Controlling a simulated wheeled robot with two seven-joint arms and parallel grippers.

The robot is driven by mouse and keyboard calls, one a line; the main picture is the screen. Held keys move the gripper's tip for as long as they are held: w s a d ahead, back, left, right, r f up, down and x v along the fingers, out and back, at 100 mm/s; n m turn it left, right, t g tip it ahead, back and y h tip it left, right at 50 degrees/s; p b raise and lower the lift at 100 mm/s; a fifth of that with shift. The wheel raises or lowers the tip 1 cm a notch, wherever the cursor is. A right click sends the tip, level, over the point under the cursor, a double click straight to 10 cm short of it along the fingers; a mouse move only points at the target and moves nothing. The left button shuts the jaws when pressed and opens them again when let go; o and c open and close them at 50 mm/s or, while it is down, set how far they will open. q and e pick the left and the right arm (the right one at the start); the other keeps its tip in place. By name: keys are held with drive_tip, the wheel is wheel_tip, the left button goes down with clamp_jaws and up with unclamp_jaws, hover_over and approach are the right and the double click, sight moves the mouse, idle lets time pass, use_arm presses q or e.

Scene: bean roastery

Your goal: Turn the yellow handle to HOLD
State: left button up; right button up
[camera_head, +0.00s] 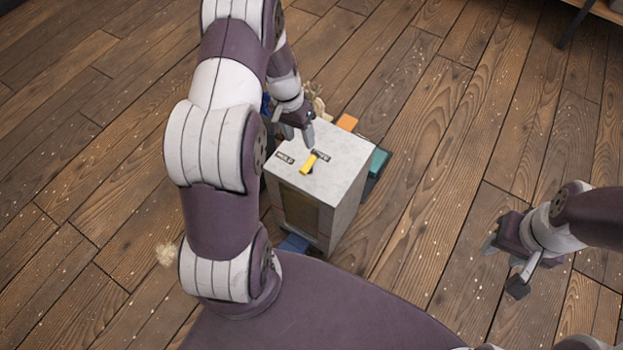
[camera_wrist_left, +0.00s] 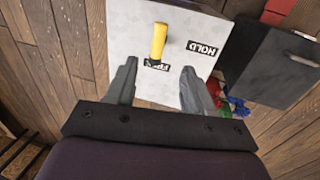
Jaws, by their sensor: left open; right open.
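The yellow handle (camera_head: 309,162) is on the pale top of a box-shaped cabinet (camera_head: 345,160). It also shows in the left wrist view (camera_wrist_left: 158,40), where its lower end lies at a second black label (camera_wrist_left: 156,64) that I cannot read fully. The HOLD label (camera_head: 285,158) is off to one side of the handle and is upside down in the left wrist view (camera_wrist_left: 202,49). My left gripper (camera_head: 296,132) is open above the cabinet top. Its fingers (camera_wrist_left: 157,80) are apart, with the handle beyond their tips and nothing held. My right gripper (camera_head: 503,265) is open and empty over the floor.
A teal item (camera_head: 377,163) and an orange item (camera_head: 347,121) are beside and behind the cabinet. A dark grey box (camera_wrist_left: 268,62) stands next to it in the left wrist view. The wooden floor (camera_head: 450,130) to the right is mostly clear.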

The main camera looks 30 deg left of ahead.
sight(307, 162)
use_arm(q)
drive_tip(key=f+b, duration=0.1)
drive_tip(key=f, duration=0.3)
drive_tip(key=d+f, duration=0.1)
drive_tip(key=f, duration=0.3)
drive_tip(key=d+f+b, duration=0.1)
drive_tip(key=f, duration=0.3)
drive_tip(key=shift+d+b, duration=0.15)
drive_tip(key=shift+b, duration=0.15)
drive_tip(key=shift+r, duration=0.1)
drive_tip(key=shift+c, duration=0.3)
drive_tip(key=c, duration=0.9)
